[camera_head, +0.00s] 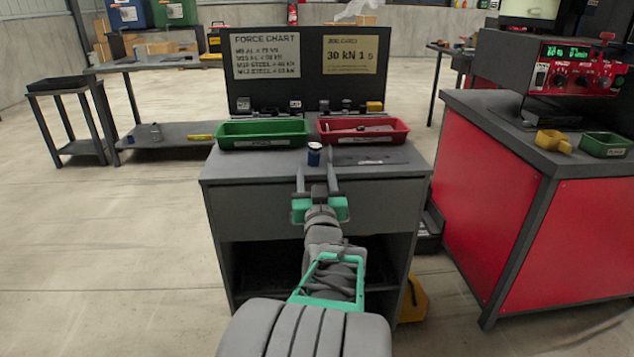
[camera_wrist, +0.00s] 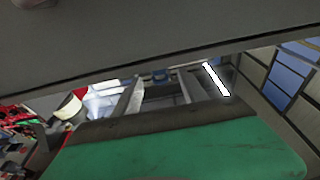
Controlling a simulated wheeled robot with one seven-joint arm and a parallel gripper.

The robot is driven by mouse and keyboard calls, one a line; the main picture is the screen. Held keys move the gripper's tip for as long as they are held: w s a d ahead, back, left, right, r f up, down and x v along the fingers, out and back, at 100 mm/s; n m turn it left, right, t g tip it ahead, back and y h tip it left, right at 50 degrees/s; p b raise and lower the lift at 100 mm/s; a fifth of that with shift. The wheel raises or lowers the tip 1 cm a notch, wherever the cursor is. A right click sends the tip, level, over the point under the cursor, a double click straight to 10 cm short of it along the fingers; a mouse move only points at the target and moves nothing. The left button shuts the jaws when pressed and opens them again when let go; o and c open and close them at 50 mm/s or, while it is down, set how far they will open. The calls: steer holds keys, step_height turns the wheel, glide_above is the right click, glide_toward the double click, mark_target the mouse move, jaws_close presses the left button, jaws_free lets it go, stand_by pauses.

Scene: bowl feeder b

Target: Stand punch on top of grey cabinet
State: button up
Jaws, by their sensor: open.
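A small dark blue cylinder with a pale top, which looks like the punch (camera_head: 314,157), stands upright on the grey cabinet (camera_head: 222,172), near the middle of its top. My gripper (camera_head: 316,174) is open at the cabinet's front edge, its two fingers pointing toward the cylinder. The cylinder appears just beyond the fingertips, between their lines; I see no contact. In the wrist view a small blue thing (camera_wrist: 160,75), likely the same cylinder, shows between the tips of my open gripper (camera_wrist: 158,84).
A green tray (camera_head: 263,142) and a red tray (camera_head: 362,138) stand behind the cylinder, left and right. A dark board (camera_head: 311,82) with two charts rises at the back. A red bench (camera_head: 545,190) with a control box (camera_head: 578,72) stands at right.

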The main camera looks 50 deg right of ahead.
steer(key=v, duration=0.5)
steer(key=w+a+f+n+y, duration=0.3)
steer(key=w+a+f+y, duration=0.25)
steer(key=w+a, duration=0.3)
steer(key=w+a+f+n+g+y, duration=0.1)
steer(key=w+a+f+n+y, duration=0.1)
steer(key=a+f+y, duration=0.45)
steer(key=w+a+f+n+g+y, duration=0.1)
steer(key=w+a+f+n+g, duration=0.15)
steer(key=a, duration=0.65)
steer(key=s+a+f+n+g+y, duration=0.1)
steer(key=s+a+f+g, duration=0.25)
steer(key=s+a, duration=0.35)
steer(key=s+a+f+n+g+y, duration=0.1)
steer(key=s+a+f+g+y, duration=0.2)
steer(key=s+a, duration=0.45)
steer(key=w+d+r+m+h+p, duration=0.1)
steer(key=w+d+r+p, duration=0.1)
steer(key=r+p, duration=1.3)
steer(key=w+d+r+m+h+p, duration=0.1)
steer(key=w+d+r+m+p, duration=0.1)
steer(key=r+p, duration=1.25)
steer(key=s+a+r+n+p, duration=0.1)
steer(key=a+r+n+p, duration=0.2)
steer(key=r, duration=0.5)
steer(key=shift+a+p, duration=0.45)
steer(key=shift+p, duration=0.65)
